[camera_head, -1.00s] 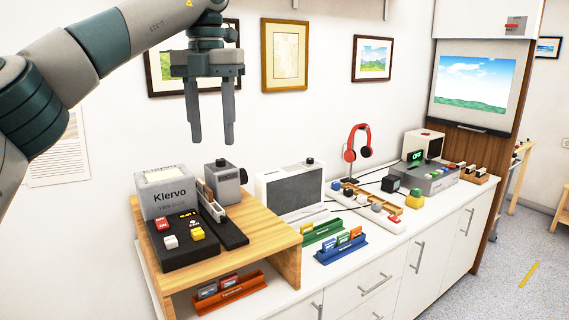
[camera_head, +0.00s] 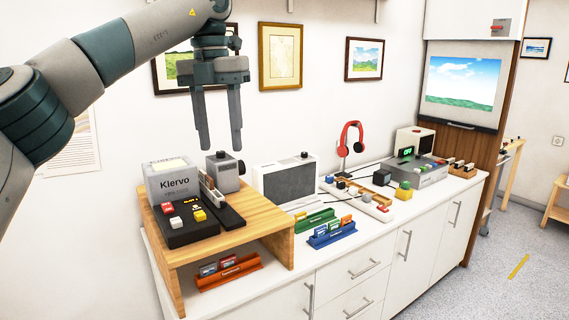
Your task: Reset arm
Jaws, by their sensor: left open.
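My left arm (camera_head: 70,90) comes in from the left at the top of the head view. Its gripper (camera_head: 221,146) points downward with its two fingers apart and nothing between them. It hangs in the air in front of the wall, above the wooden riser shelf (camera_head: 262,222) and the Klervo device (camera_head: 172,182) in the picture. My right gripper is not in the frame.
Below are a grey box (camera_head: 225,172), a white-framed panel (camera_head: 287,181), red headphones (camera_head: 350,139) on a stand, and blue (camera_head: 332,235), green (camera_head: 314,222) and orange (camera_head: 228,273) racks. Framed prints (camera_head: 280,57) hang behind the gripper. Open floor (camera_head: 475,290) lies at the right.

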